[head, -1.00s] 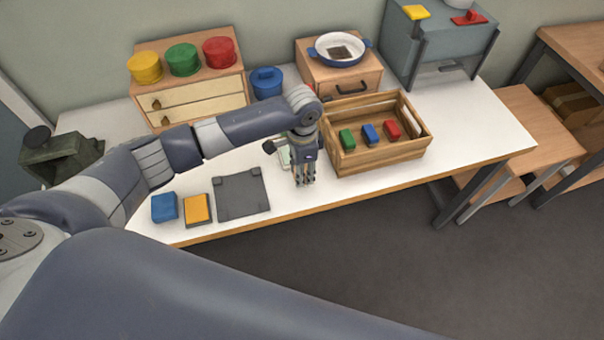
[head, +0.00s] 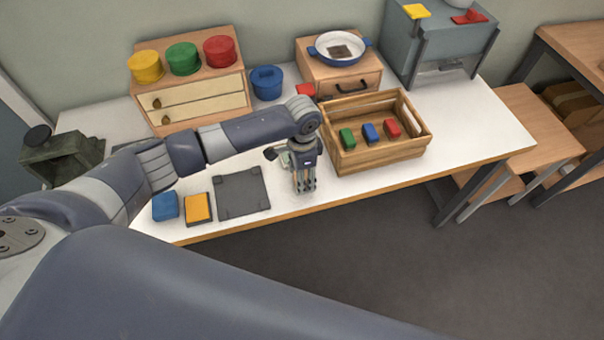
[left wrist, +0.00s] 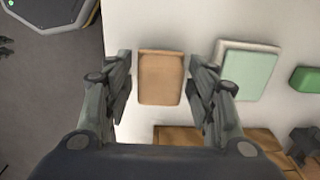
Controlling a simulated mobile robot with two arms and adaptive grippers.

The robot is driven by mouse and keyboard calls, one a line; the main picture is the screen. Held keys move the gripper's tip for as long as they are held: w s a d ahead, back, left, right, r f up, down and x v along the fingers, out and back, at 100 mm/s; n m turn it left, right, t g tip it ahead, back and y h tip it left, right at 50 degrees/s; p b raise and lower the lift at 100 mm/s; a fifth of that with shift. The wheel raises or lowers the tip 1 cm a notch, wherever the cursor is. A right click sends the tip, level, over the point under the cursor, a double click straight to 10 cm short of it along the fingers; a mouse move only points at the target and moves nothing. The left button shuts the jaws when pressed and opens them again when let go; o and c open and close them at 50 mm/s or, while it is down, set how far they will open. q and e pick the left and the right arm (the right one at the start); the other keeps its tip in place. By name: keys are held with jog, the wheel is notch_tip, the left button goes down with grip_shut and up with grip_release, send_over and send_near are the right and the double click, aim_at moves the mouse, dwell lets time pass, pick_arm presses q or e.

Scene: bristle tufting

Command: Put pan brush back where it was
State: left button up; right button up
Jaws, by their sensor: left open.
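My left gripper (head: 303,190) is open over the white table, just left of the wooden crate. In the left wrist view its fingers (left wrist: 160,85) stand on either side of a tan block (left wrist: 160,77), with a gap on both sides. A pale green block (left wrist: 248,72) lies to the right of it there. In the head view the tan block is hidden by the gripper, and the pale green block (head: 284,159) shows partly behind it. I cannot tell which of these is the pan brush. My right gripper is not in view.
The wooden crate (head: 378,161) holds green, blue and red blocks. A grey mat (head: 242,192), a yellow block (head: 198,207) and a blue block (head: 165,206) lie left of the gripper. A blue pot (head: 267,83) and a drawer box (head: 200,103) stand behind. The table's front edge is close.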

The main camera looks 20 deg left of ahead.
pick_arm(q)
notch_tip(320, 180, up, 12)
jog(key=b, duration=0.2)
jog(key=shift+r, duration=0.15)
dwell(0.5)
